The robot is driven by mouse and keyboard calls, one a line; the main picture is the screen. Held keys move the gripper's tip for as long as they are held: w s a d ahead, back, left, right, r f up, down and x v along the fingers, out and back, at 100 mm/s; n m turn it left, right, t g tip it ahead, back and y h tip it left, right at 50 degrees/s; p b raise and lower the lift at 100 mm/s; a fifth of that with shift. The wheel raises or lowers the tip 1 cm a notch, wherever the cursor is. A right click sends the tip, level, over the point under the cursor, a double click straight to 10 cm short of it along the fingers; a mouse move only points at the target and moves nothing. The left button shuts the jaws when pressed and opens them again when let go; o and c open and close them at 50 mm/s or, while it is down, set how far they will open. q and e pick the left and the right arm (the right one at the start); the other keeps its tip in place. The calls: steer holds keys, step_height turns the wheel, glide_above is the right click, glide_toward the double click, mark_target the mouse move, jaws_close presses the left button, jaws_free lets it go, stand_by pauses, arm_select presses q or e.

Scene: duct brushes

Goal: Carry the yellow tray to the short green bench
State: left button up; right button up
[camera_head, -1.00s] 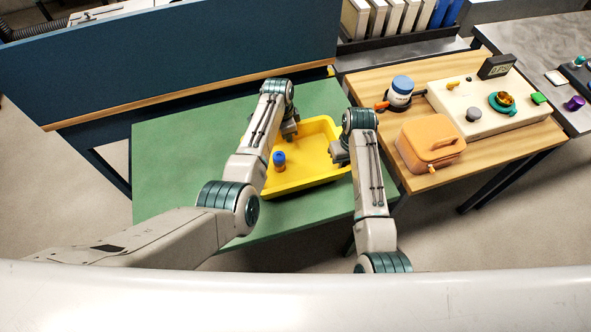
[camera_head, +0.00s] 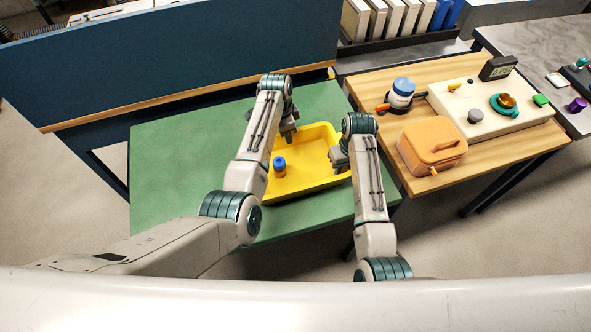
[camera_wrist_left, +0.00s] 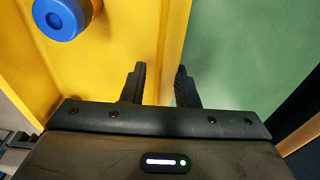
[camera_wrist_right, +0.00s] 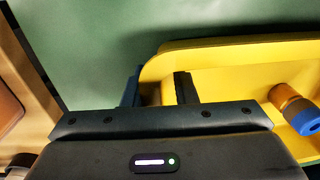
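The yellow tray (camera_head: 306,187) is over the green bench (camera_head: 180,160), toward its right end. I cannot tell whether it rests on the bench or hangs just above it. A blue-capped orange cylinder (camera_head: 279,167) stands in the tray. My left gripper (camera_wrist_left: 161,75) has a finger on each side of a tray wall, with yellow filling the gap; it appears shut on it. My right gripper (camera_wrist_right: 157,82) straddles the opposite wall the same way and also appears shut on it.
A wooden table (camera_head: 505,152) adjoins on the right, with an orange case (camera_head: 430,145), a blue-lidded jar (camera_head: 401,92) and a cream control box (camera_head: 480,105). A blue partition (camera_head: 180,60) stands behind the bench. The bench's left half is bare.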

steer(key=shift+r, duration=0.1)
steer(key=r, duration=0.7)
steer(key=shift+d+r, duration=0.15)
steer(key=shift+d, duration=0.05)
arm_select(q)
step_height(320, 180, up, 8)
steer(key=shift+s+a, duration=0.2)
steer(key=shift+a, duration=0.25)
